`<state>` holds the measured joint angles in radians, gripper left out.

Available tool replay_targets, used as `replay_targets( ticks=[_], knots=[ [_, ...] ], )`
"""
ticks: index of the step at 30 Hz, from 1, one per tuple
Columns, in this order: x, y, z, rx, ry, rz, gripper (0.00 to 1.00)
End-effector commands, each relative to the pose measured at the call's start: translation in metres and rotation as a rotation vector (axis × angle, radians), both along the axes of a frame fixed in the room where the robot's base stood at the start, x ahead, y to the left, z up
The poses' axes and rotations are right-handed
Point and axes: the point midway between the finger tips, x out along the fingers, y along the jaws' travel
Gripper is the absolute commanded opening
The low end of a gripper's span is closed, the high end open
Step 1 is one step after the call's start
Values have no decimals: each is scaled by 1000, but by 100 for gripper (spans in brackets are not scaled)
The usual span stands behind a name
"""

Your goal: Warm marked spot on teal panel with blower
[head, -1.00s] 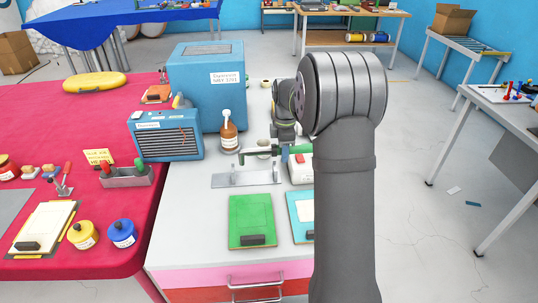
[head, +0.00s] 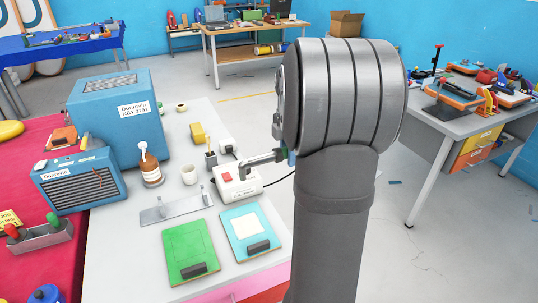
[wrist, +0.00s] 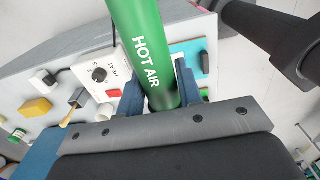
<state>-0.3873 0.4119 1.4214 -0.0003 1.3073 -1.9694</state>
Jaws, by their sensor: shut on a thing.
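My gripper (wrist: 160,88) is shut on the green blower (wrist: 140,35), whose body reads HOT AIR in the wrist view. No finer mark can be made out on the patch.
The empty metal stand (head: 172,211) lies behind the green panel (head: 183,243). A white control box (head: 225,191) with a red switch stands behind the teal panel. A cup (head: 189,175), a brown bottle (head: 152,172) and a blue machine (head: 115,105) are further left.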

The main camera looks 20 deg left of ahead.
Motion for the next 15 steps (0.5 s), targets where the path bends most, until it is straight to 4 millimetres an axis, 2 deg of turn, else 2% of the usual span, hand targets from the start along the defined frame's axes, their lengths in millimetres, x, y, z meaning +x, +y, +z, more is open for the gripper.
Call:
replay_targets(
  ticks=[5, 15],
  knots=[
    [0, -2, -13, 0, 1, 0, 10],
    [0, -1, -62, -1, 4, 0, 10]
  ],
)
